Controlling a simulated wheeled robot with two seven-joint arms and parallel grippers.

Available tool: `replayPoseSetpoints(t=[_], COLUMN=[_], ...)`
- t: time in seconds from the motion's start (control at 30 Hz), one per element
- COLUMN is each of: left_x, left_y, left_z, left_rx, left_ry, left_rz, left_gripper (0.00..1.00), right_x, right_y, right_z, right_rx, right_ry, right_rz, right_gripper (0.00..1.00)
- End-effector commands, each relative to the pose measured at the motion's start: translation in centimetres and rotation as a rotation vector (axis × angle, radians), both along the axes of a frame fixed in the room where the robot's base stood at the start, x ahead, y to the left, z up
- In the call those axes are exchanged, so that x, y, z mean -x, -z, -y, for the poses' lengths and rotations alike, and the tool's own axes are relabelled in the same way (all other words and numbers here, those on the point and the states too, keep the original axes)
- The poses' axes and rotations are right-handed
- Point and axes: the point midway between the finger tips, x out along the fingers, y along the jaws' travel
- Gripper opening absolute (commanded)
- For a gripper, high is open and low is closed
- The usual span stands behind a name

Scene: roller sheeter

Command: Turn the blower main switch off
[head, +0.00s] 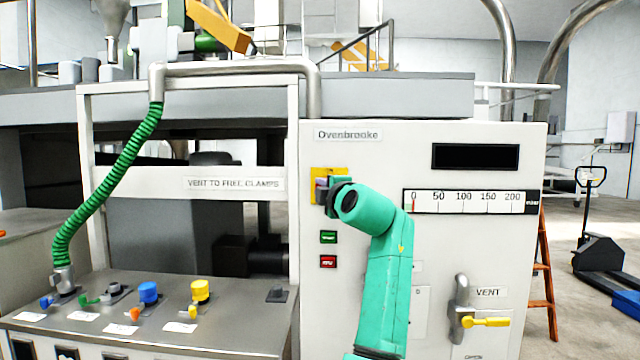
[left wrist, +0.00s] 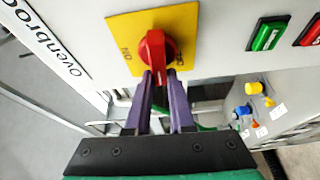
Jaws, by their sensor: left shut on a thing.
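The blower main switch is a red rotary knob (left wrist: 155,48) on a yellow plate (left wrist: 187,22), seen close in the left wrist view. In the head view the plate (head: 316,174) is on the white cabinet front below the "Ovenbrooke" label. My left gripper (left wrist: 162,78) has its two purple fingers on either side of the knob's handle and is shut on it. The left gripper (head: 326,190) also shows in the head view, where it hides most of the knob. Small lettering beside the knob is hard to read. My right gripper is not in view.
A green button (head: 328,237) and a red button (head: 328,262) are below the switch. A pressure scale (head: 470,202) and a yellow-handled vent valve (head: 486,321) are to the right. A bench with a blue knob (head: 149,291), a yellow knob (head: 200,289) and a green hose (head: 110,190) is at left.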

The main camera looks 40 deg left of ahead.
Motion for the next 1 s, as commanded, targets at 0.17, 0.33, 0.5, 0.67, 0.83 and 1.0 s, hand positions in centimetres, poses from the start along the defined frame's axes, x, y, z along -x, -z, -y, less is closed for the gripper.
replayPoseSetpoints(t=[0.17, 0.33, 0.5, 0.67, 0.83, 1.0], left_x=[-0.20, -0.17, -0.14, -0.12, -0.10, -0.11], left_y=[-0.11, -0.16, -0.24, -0.34, -0.32, -0.12], left_z=[0.15, 0.16, 0.17, 0.18, 0.16, 0.10], left_rx=[0.043, 0.058, 0.059, 0.057, 0.058, 0.061], left_ry=[0.008, 0.009, 0.009, 0.010, 0.008, 0.006], left_rz=[0.037, 0.053, 0.057, 0.058, 0.057, 0.054], left_gripper=[0.00, 0.00, 0.00, 0.00, 0.51, 0.51], right_x=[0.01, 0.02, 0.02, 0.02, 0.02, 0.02], right_y=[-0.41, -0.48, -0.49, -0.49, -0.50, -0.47], right_z=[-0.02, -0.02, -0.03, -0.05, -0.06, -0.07], right_rx=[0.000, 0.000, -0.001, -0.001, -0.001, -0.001], right_ry=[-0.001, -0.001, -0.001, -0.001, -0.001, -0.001], right_rz=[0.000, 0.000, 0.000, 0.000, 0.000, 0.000], right_gripper=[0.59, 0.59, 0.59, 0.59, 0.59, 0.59])
